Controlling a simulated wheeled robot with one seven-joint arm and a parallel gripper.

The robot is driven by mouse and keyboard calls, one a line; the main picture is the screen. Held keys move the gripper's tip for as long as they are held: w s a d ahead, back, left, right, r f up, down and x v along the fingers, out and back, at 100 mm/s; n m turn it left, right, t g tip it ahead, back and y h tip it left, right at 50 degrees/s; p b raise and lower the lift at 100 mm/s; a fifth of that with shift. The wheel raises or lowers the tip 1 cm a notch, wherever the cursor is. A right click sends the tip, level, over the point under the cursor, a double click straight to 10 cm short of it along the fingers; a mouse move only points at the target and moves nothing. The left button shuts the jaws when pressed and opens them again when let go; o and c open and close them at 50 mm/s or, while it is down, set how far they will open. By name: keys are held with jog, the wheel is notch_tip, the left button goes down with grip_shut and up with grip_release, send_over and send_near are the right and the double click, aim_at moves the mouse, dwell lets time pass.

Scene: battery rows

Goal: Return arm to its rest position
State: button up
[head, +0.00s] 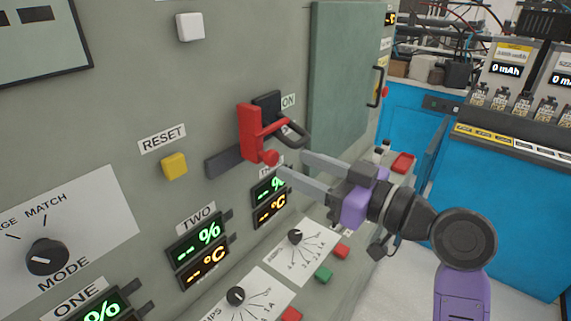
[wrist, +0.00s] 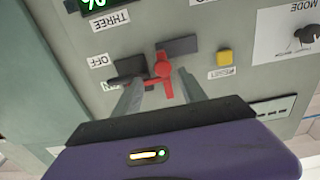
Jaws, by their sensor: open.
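My gripper (head: 290,164) is open in front of the grey panel, its two fingers apart. In the head view they are just right of a red switch handle (head: 250,133) with a round red knob and a dark loop. The handle stands beside the ON label (head: 288,101). In the wrist view the red handle (wrist: 164,72) shows between the open fingers (wrist: 158,90), with nothing visibly gripped. I cannot tell whether a finger touches the handle.
A yellow RESET button (head: 174,166) and a MODE knob (head: 47,257) are on the panel to the left. A green door (head: 340,90) with a dark pull handle (head: 377,87) is behind my gripper. A blue battery cabinet (head: 510,190) stands at the right, with grey floor between.

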jog(key=shift+s+d, duration=0.4)
jog(key=shift+d, duration=0.05)
